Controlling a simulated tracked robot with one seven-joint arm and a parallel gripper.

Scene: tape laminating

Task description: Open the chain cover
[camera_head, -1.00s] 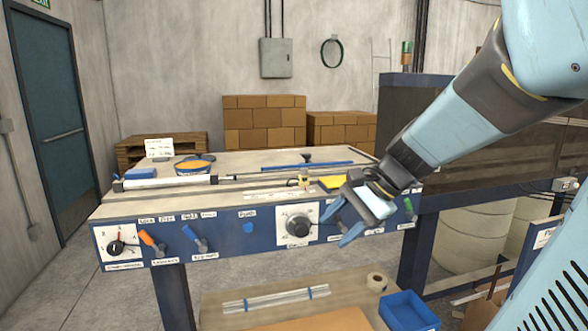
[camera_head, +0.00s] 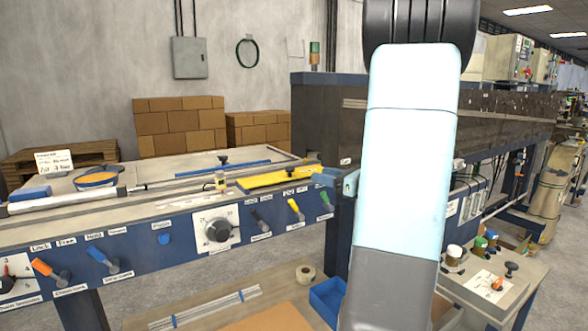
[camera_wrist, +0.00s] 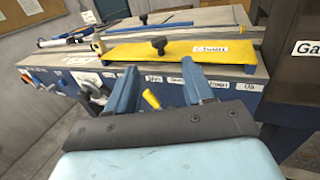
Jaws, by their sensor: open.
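The chain cover, a long yellow plate (camera_wrist: 180,52), lies flat along the front part of the bench top in the wrist view. It has a black knob (camera_wrist: 160,44) near its middle and a white label towards its right end. In the head view the yellow plate (camera_head: 272,179) shows left of my arm, its right end near my fingers. My gripper (camera_wrist: 162,76) is open and empty, its two blue fingers pointing at the plate's front edge, apart from the knob. In the head view my forearm hides most of my gripper; a blue fingertip (camera_head: 326,178) shows.
The bench front (camera_head: 140,255) carries a dial (camera_head: 217,231) and several levers, including a yellow lever (camera_wrist: 151,99) below my fingers. A second black knob on a blue bar lies farther back. A dark machine (camera_head: 325,110) stands right of the bench.

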